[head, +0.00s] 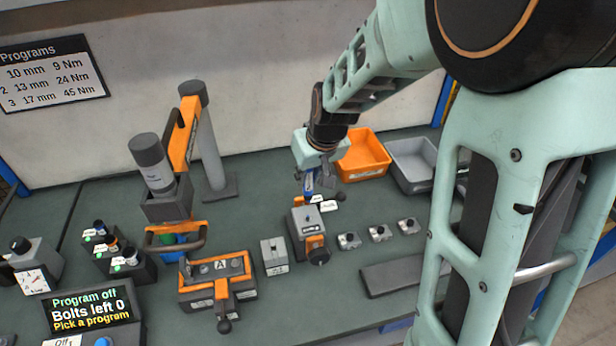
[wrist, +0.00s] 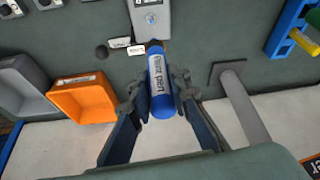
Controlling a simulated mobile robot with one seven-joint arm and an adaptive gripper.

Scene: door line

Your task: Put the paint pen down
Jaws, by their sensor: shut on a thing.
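The paint pen (wrist: 158,85) is a blue cylinder with a white "Paint pen" label. My gripper (wrist: 157,97) is shut on it, with one finger on each side, in the wrist view. In the head view my gripper (head: 312,178) is low over the bench, and the blue pen (head: 309,184) shows below it, partly hidden. Two small white labels (head: 326,206) lie on the bench beside the pen. They also show in the wrist view (wrist: 136,49). I cannot tell whether the pen touches the bench.
A grey block with an orange clamp (head: 306,222) stands just in front of the pen. An orange bin (head: 363,155) and a grey bin (head: 413,164) stand behind right. A grey post (head: 213,150) stands to the left. Three small metal blocks (head: 378,234) stand to the right.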

